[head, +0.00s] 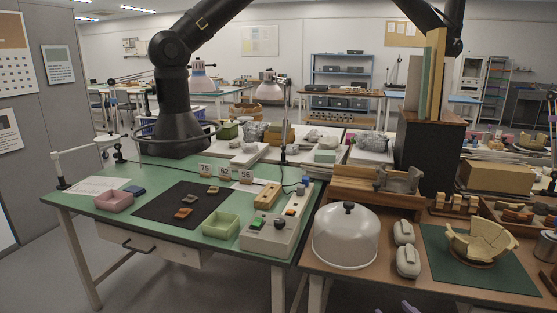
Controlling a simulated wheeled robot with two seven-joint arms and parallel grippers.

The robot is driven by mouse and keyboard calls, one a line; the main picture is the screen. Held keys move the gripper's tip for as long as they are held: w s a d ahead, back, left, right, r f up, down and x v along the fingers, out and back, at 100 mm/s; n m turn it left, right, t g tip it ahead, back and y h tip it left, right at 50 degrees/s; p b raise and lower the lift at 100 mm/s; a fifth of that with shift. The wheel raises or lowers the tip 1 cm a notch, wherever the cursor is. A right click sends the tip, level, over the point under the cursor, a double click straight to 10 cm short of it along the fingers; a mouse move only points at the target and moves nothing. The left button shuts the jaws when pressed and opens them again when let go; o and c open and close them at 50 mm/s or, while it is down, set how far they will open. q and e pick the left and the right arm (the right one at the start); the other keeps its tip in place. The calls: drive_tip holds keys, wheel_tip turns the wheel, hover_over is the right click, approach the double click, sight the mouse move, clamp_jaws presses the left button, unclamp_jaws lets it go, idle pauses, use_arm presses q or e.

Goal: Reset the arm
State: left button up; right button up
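Two small purple tips (394,309), apart from each other, poke up at the bottom edge right of centre. They look like the fingertips of my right gripper, open with nothing visible between them; the rest is cut off. My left gripper is not in view. Several small brown sherds (183,213) lie on a black mat (158,207) on the green table. A partly assembled tan bowl (480,240) with a broken rim sits on a dark green mat (505,277) at the right, apart from the tips.
A domed cover (346,236) and two pale cases (407,261) stand on the wooden table.

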drive_tip(key=s+a+f+g, duration=0.1)
drive_tip(key=s+a+f, duration=0.3)
drive_tip(key=s, duration=0.6)
drive_tip(key=s+a+f+g+y, duration=0.1)
drive_tip(key=s+a+f, duration=0.3)
drive_tip(key=s, duration=0.7)
drive_tip(key=s+a+f+g+y, duration=0.1)
drive_tip(key=s+a+f, duration=0.3)
drive_tip(key=s, duration=0.6)
drive_tip(key=shift+s+a+f+m+g, duration=0.25)
drive_tip(key=shift+a+f+m+g, duration=0.15)
drive_tip(key=shift+f+g, duration=0.45)
